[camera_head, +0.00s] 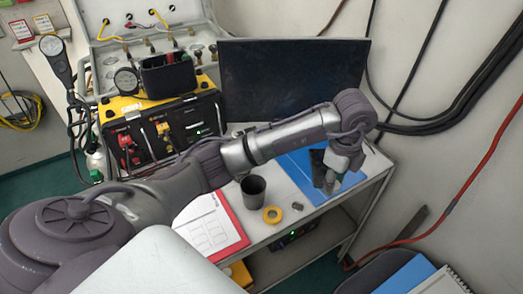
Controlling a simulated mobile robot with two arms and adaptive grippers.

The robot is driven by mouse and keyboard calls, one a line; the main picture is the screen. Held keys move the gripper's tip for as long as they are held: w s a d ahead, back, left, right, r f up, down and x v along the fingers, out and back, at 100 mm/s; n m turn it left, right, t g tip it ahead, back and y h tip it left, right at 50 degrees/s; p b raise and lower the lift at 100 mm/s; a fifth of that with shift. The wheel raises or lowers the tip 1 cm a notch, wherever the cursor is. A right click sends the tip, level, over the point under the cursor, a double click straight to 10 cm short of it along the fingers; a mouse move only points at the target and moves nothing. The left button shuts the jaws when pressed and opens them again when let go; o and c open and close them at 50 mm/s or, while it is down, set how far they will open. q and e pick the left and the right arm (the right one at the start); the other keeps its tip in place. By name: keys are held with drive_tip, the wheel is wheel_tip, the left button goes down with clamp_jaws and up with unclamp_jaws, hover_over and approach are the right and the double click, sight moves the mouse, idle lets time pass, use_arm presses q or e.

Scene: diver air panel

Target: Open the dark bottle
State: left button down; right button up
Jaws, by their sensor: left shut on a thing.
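My left arm reaches across the table from the left, and its gripper (329,184) points down over the blue mat at the right end. The gripper is shut on a dark, narrow object at its fingers, which looks like the dark bottle (317,162). The wrist and fingers hide much of it, so its cap cannot be made out. I cannot tell whether it touches the mat. My right gripper is not in view.
On the white table (262,232) are a dark cup (253,190), a yellow tape ring (272,215), a small dark grey piece (297,206) and a red-edged sheet (212,228). A black monitor (290,75) and a yellow-black air panel (165,130) stand behind. A red hose hangs right.

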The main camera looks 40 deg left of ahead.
use_arm(q)
drive_tip(key=a+f+n, duration=0.1)
drive_tip(key=a+f, duration=0.1)
drive_tip(key=a, duration=0.3)
drive_tip(key=p, duration=0.4)
hover_over(282, 191)
wheel_tip(282, 191, down, 6)
drive_tip(key=shift+r, duration=0.15)
wheel_tip(282, 191, down, 4)
drive_tip(key=shift+r+p, duration=0.2)
drive_tip(key=shift+p, duration=0.2)
drive_tip(key=shift+f, duration=0.3)
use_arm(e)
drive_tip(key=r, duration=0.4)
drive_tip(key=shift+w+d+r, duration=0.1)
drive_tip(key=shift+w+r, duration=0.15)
use_arm(q)
drive_tip(key=shift+f, duration=0.2)
drive_tip(key=c, duration=0.7)
unclamp_jaws()
drive_tip(key=shift+c, duration=0.2)
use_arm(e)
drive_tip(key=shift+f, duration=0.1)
use_arm(q)
drive_tip(key=shift+r, duration=0.15)
